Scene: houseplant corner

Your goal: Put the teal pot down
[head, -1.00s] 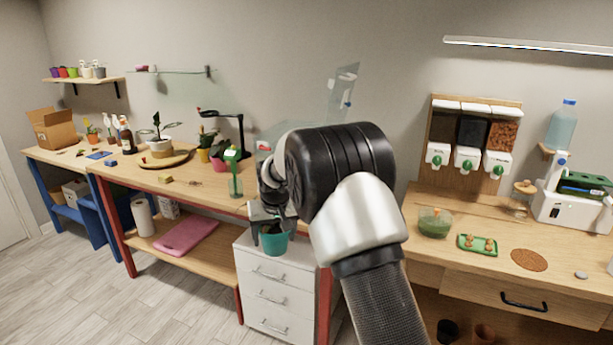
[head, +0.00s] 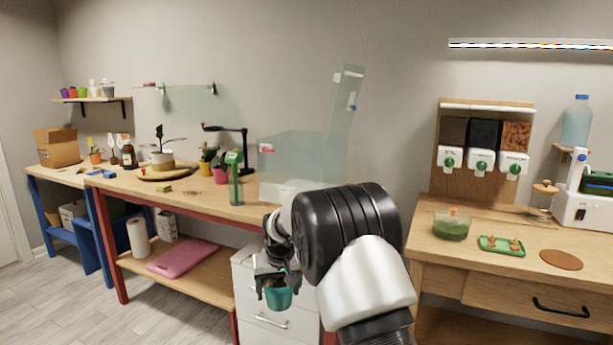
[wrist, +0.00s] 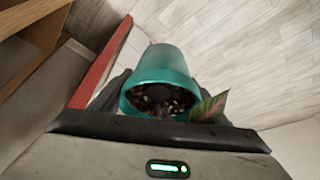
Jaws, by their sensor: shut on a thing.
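The teal pot (head: 278,298) is held in my gripper (head: 273,284), in front of the white drawer unit in the head view. In the wrist view the teal pot (wrist: 163,68) fills the middle, between the two dark fingers of my gripper (wrist: 160,95). Its open top faces the camera and shows dark soil with brownish bits. A small green and reddish leaf (wrist: 209,106) sticks out at its right edge. Floor boards show beyond the pot, with no surface visibly touching it.
The white drawer unit (head: 247,281) stands behind the pot. The long wooden bench (head: 205,197) holds a saucer with a plant, small pots and a clear box (head: 300,158). The right counter (head: 440,252) holds a green bowl (head: 451,226) and a green tray (head: 502,246).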

